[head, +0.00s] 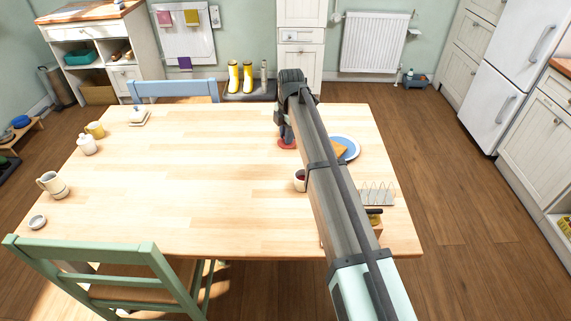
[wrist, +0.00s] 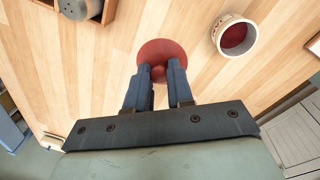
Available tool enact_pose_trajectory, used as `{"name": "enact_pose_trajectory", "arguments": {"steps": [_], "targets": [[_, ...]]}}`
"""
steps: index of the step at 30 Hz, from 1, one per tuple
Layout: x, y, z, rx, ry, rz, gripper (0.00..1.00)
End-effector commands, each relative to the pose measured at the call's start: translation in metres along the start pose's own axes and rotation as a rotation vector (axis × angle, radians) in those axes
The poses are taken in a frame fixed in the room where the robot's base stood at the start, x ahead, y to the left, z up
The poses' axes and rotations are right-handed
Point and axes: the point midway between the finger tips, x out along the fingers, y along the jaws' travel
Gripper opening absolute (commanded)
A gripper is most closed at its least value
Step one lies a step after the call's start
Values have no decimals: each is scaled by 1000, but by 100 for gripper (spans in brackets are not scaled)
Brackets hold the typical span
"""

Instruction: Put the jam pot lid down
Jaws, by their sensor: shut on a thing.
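The jam pot lid (wrist: 161,49) is a round red disc, held between the fingertips of my gripper (wrist: 160,74) in the wrist view. In the head view the lid (head: 287,144) shows as a red patch under my gripper (head: 286,134), over the far right part of the table. I cannot tell whether it touches the tabletop. The jam pot (wrist: 235,37) is a pale round pot, open, with dark red jam inside. It stands apart from the lid, to its right in the wrist view. In the head view the pot (head: 299,181) is partly hidden by my arm.
A blue-rimmed plate with toast (head: 344,149) and a toast rack (head: 377,193) stand on the right of the table (head: 200,180). A wooden caddy (head: 376,226) is half hidden by my arm. Cups and a jar (head: 87,146) stand at the left. The table's middle is clear.

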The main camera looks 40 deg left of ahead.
Motion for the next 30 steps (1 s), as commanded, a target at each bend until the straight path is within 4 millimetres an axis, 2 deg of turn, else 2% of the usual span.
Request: {"name": "enact_pose_trajectory", "arguments": {"steps": [1, 5, 15, 22, 27, 30], "targets": [[4, 9, 1, -21, 2, 5, 0], [15, 15, 0, -50, 2, 14, 0], [63, 10, 0, -52, 2, 15, 0], [80, 9, 1, -51, 2, 15, 0], [102, 7, 1, -51, 2, 14, 0], [108, 6, 1, -51, 1, 15, 0]]}}
